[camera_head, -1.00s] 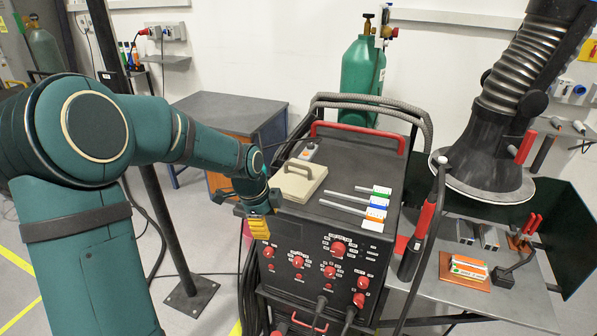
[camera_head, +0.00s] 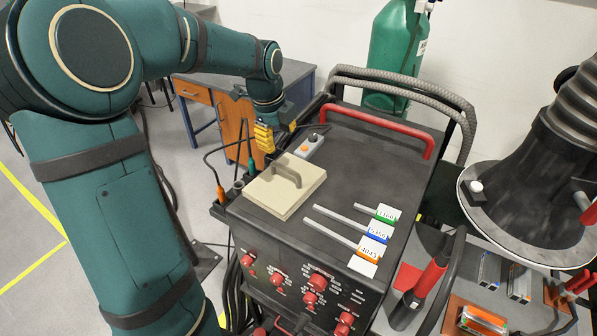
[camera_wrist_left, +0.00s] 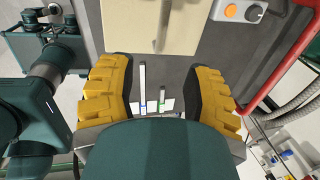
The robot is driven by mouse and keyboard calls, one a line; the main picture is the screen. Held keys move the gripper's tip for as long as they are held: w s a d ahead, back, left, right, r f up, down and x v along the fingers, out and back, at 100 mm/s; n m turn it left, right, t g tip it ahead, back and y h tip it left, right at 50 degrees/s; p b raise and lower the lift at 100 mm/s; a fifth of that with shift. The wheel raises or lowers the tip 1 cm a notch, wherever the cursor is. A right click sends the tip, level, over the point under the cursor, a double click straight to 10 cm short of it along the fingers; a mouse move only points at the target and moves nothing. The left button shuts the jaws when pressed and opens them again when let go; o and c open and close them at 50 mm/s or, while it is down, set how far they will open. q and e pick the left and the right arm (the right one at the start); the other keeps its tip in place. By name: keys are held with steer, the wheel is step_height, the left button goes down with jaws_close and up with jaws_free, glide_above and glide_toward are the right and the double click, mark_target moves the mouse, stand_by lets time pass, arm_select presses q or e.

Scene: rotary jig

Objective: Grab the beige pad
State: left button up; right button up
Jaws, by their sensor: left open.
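The beige pad (camera_head: 282,196) is a flat square block with a raised handle on top. It lies on the dark top of the welding machine, towards its left side. My left gripper (camera_head: 268,137) has yellow fingers and is above and behind the pad's far left edge, apart from it. In the left wrist view the pad (camera_wrist_left: 130,32) is at the top centre, beyond the fingertips. The open, empty left gripper (camera_wrist_left: 158,72) shows there with its yellow fingers wide apart. My right gripper is not in view.
A grey control box (camera_head: 309,146) with an orange button sits just behind the pad. Several labelled rods (camera_head: 341,226) lie to the right on the machine top (camera_head: 370,165). A red handle (camera_head: 380,122) rises at the back. A fume hood (camera_head: 535,185) hangs at right.

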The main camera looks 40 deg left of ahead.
mark_target(287, 168)
arm_select(q)
steer(key=f, duration=0.2)
steer(key=w+f, duration=0.1)
steer(key=f, duration=0.4)
steer(key=shift+w+f, duration=0.15)
steer(key=shift+f, duration=0.25)
steer(key=shift+w+f, duration=0.25)
steer(key=shift+f, duration=0.65)
steer(key=shift+w+f, duration=0.3)
steer(key=shift+f, duration=0.6)
steer(key=shift+w+f, duration=0.25)
steer(key=shift+f, duration=0.65)
steer(key=shift+o, duration=0.2)
jaws_close()
